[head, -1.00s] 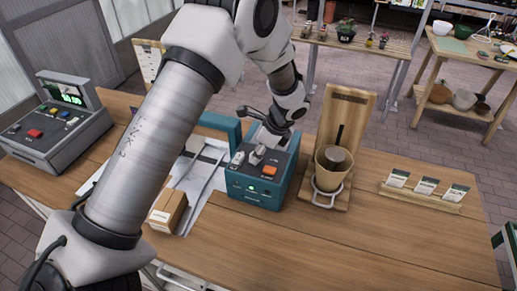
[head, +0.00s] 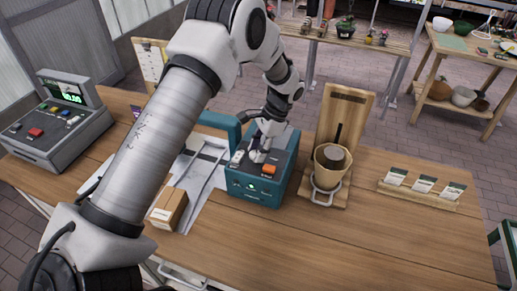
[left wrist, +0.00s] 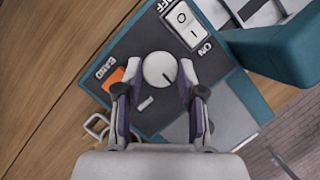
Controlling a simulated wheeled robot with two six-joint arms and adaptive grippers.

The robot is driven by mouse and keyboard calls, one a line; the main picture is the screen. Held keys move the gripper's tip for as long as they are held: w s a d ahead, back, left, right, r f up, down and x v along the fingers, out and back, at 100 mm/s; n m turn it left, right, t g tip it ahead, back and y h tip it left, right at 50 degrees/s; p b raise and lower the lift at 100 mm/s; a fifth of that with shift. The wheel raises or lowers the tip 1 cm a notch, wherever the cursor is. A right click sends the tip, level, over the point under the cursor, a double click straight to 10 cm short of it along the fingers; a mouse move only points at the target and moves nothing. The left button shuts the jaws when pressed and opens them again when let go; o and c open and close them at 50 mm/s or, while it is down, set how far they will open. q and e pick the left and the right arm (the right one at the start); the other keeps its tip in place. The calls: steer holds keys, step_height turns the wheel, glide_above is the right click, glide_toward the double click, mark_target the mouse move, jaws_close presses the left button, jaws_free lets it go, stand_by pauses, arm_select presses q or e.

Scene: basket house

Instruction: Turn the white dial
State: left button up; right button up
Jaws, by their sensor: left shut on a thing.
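The white dial (left wrist: 158,70) is a round knob with a dark mark, on the dark top of a teal box (head: 252,188). In the left wrist view, my left gripper (left wrist: 160,72) has one finger on each side of the dial and is shut on it. In the head view my left gripper (head: 261,152) reaches down onto the box top and mostly hides the dial. Next to the dial are an orange button (left wrist: 116,78), which also shows in the head view (head: 269,169), and a white ON/OFF rocker switch (left wrist: 187,25). My right gripper is not in view.
A wooden stand with a cup (head: 332,158) is close on the right, and a small cardboard box (head: 169,208) on the left. A cash register (head: 55,125) stands far left. The front right tabletop is clear.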

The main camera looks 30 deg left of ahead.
arm_select(q)
steer(key=shift+s+f+n, duration=0.2)
steer(key=shift+f+n, duration=0.05)
steer(key=shift+n, duration=0.05)
steer(key=o, duration=1.1)
steer(key=shift+o, duration=0.2)
steer(key=shift+w+r, duration=0.1)
steer(key=shift+w+r, duration=0.1)
steer(key=shift+r, duration=0.1)
steer(key=v, duration=1.1)
steer(key=shift+w+r, duration=0.2)
